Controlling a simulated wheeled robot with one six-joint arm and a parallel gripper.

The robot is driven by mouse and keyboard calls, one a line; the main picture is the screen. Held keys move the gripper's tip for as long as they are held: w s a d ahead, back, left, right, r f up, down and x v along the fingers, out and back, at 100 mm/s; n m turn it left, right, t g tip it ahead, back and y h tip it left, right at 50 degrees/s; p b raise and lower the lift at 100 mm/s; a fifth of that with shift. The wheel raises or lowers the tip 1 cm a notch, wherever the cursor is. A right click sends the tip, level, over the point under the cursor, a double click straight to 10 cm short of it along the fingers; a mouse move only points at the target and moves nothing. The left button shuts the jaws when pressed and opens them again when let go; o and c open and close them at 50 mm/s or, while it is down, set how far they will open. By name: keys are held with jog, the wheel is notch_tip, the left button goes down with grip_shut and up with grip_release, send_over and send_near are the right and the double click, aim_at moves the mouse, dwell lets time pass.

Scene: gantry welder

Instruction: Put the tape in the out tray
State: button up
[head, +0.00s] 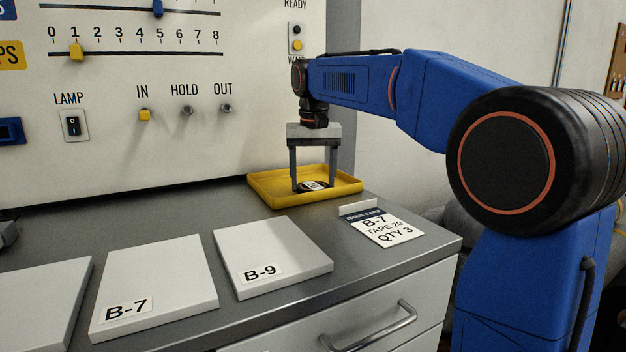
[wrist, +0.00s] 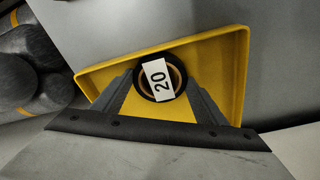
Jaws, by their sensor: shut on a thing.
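The tape (head: 313,186) is a black roll with a white label. In the wrist view the tape (wrist: 158,76) shows the label "20". My gripper (head: 314,186) points straight down, with its two fingers shut on the tape from both sides. The yellow tray (head: 283,197) lies on the grey counter, and the tape is within its rim. The tray (wrist: 237,85) also surrounds the tape in the wrist view. I cannot tell whether the tape touches the tray floor. No label shows on the tray.
White bin lids marked B-7 (head: 158,283) and B-9 (head: 272,252) lie on the counter, left of an issue card (head: 383,228) reading "B-7 TAPE 20 QTY 3". A drawer handle (head: 370,330) is below.

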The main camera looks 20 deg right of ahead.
aim_at(313, 188)
jog(key=o, duration=1.1)
jog(key=shift+s+a+r, duration=0.1)
jog(key=shift+s+r, duration=0.15)
jog(key=shift+r, duration=1.8)
jog(key=shift+s+r, duration=0.2)
jog(key=shift+r, duration=1.8)
jog(key=shift+s+a+r, duration=0.1)
jog(key=shift+s+r, duration=0.15)
jog(key=shift+r, duration=1.8)
